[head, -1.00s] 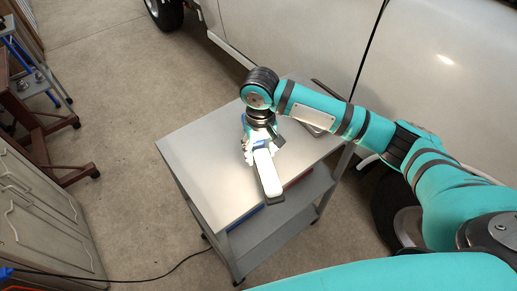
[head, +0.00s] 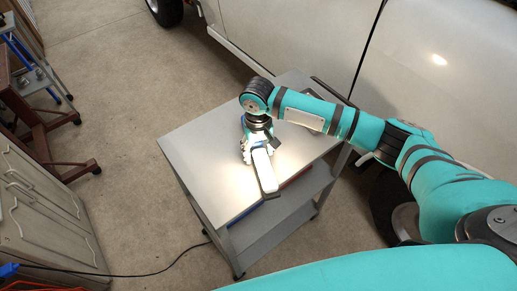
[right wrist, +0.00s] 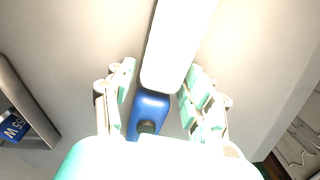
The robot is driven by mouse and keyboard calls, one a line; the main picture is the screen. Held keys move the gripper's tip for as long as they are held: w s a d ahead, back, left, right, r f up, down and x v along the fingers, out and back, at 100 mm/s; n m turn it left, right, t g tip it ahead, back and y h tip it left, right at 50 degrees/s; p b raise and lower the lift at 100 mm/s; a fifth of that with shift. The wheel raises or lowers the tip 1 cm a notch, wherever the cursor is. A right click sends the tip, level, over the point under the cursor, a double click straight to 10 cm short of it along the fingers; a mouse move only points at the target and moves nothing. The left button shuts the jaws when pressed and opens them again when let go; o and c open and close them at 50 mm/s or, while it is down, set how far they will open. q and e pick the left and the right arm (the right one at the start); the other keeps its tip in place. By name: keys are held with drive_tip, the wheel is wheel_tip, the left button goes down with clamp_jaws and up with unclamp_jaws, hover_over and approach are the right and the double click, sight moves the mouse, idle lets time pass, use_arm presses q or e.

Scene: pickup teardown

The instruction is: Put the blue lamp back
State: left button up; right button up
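The blue lamp has a blue body (right wrist: 150,108) and a long, white lit bar (head: 263,168). My right gripper (head: 257,150) is over the grey cart (head: 195,160), pointing down at the lamp. Whether the lamp touches the cart top is hidden. My left gripper is out of view.
A flat dark item (head: 308,118) lies at the cart's back right. A pale vehicle (head: 290,40) stands close behind. A black cable (head: 130,280) runs over the floor. Cabinets (head: 40,205) and a red-brown stand (head: 45,135) are at left, with clear floor between.

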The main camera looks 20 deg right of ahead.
sight(258, 149)
drive_tip(key=shift+o, duration=1.2)
drive_tip(key=shift+r, duration=0.15)
drive_tip(key=shift+r, duration=0.4)
wheel_tip(258, 149, up, 11)
drive_tip(key=b, duration=0.2)
drive_tip(key=shift+r+b, duration=0.15)
drive_tip(key=shift+b, duration=0.15)
